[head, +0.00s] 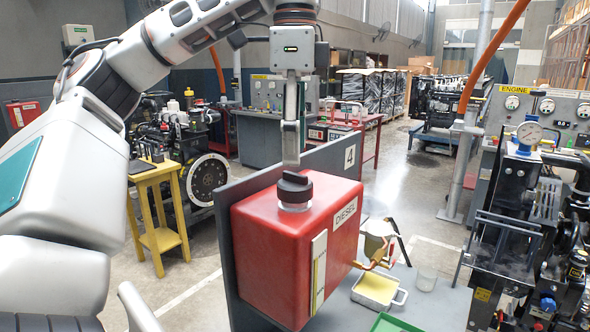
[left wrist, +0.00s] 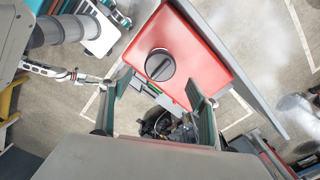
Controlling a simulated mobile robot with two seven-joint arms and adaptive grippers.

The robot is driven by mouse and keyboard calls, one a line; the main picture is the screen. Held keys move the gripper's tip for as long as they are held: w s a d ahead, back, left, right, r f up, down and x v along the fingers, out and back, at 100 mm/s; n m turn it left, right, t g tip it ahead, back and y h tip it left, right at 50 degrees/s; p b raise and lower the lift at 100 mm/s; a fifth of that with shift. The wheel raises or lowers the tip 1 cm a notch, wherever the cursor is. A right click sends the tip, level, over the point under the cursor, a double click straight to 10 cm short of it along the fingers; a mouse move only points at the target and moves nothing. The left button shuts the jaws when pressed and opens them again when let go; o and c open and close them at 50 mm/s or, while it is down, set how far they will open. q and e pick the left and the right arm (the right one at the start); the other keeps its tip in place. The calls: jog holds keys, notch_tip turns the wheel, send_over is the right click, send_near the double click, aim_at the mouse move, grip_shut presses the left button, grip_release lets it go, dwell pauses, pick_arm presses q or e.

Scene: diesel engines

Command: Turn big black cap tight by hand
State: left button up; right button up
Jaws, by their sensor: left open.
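The big black cap (head: 294,186) has a raised grip bar and sits on a pale, see-through neck on top of the red tank (head: 276,245) marked DIESEL. My left gripper (head: 290,160) points down right above the cap, its fingers seen edge-on, so the exact gap to the cap is hard to judge. In the left wrist view the cap (left wrist: 160,65) shows from above, with its bar slanting, near the tips of the spread fingers (left wrist: 157,82). The left gripper is open and holds nothing. My right gripper is in neither view.
A grey panel (head: 348,158) marked 4 stands behind the tank. A yellow stool (head: 160,239) and an engine are at the left.

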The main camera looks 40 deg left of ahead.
aim_at(295, 173)
pick_arm(q)
notch_tip(295, 173, down, 4)
jog(key=b, duration=0.3)
jog(key=shift+r, duration=0.25)
jog(key=shift+f+b, duration=0.3)
jog(key=shift+b, duration=0.15)
jog(key=shift+f+b, duration=0.7)
jog(key=shift+r, duration=0.3)
jog(key=shift+p, duration=0.45)
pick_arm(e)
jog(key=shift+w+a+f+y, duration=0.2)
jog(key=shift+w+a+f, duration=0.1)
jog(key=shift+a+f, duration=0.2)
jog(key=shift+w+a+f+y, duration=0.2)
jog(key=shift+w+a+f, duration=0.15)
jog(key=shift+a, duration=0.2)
pick_arm(q)
jog(key=shift+f, duration=0.1)
jog(key=c, duration=1.6)
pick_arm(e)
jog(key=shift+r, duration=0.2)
pick_arm(q)
jog(key=shift+c, duration=0.2)
